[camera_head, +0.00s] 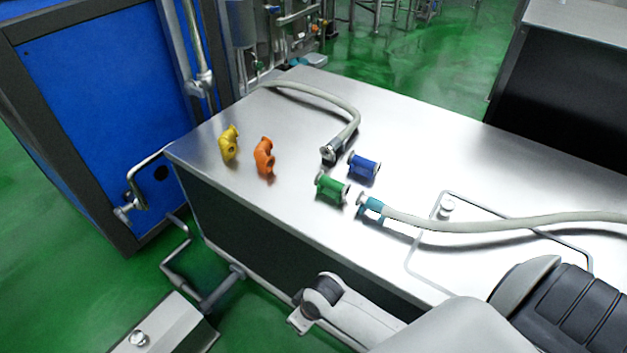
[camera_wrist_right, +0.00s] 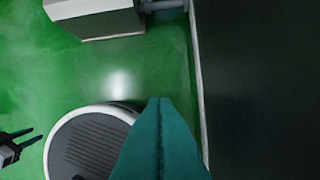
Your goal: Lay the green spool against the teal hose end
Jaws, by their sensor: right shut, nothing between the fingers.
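The green spool (camera_head: 332,188) lies on the steel table, just left of the teal hose end (camera_head: 370,207). A small gap shows between them. The teal end caps a pale hose (camera_head: 470,226) running off to the right. My right gripper (camera_wrist_right: 160,100) shows in the right wrist view as teal fingers, shut and empty, low beside the table over the green floor. It is out of the head view, away from the spool. A dark gripper, apparently my left (camera_wrist_right: 36,136), shows at the left edge of the wrist view with its prongs apart and empty.
A blue spool (camera_head: 364,166) and a grey hose end (camera_head: 331,152) lie close behind the green spool. Orange (camera_head: 264,156) and yellow (camera_head: 229,143) elbows stand to the left. The steel table (camera_head: 290,205) is clear in front of the elbows. A wire frame (camera_head: 500,204) lies on the right.

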